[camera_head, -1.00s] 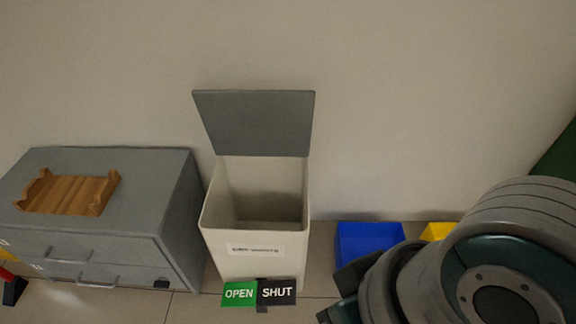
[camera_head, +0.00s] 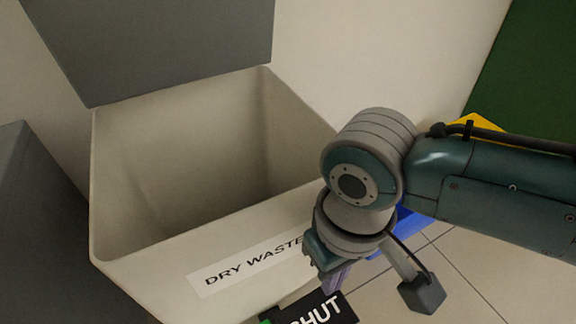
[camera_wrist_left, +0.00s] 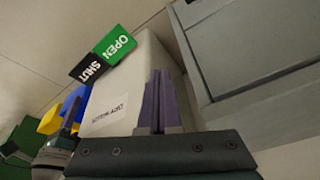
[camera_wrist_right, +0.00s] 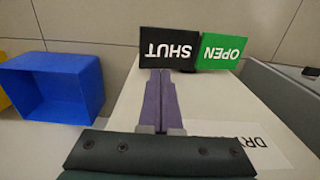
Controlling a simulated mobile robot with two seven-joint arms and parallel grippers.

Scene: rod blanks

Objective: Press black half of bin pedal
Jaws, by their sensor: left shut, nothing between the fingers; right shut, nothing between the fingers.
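The white bin (camera_head: 150,265) with a "DRY WASTE" label stands with its grey lid (camera_head: 160,45) raised and its inside looking empty. Its pedal has a black SHUT half (camera_head: 335,308), mostly cut off at the bottom of the head view, and a green OPEN half. Both the black half (camera_wrist_right: 168,50) and the green half (camera_wrist_right: 222,50) show in the right wrist view. My right gripper (camera_head: 336,284) is shut and empty, its purple fingertips near the black half; contact cannot be told. My left gripper (camera_wrist_left: 159,75) is shut and empty, beside the bin in its wrist view.
A blue box (camera_wrist_right: 55,85) stands on the tiled floor beside the bin, with a yellow box (camera_head: 478,122) beyond it. A grey cabinet (camera_head: 40,220) stands close on the bin's other side. The wall is behind.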

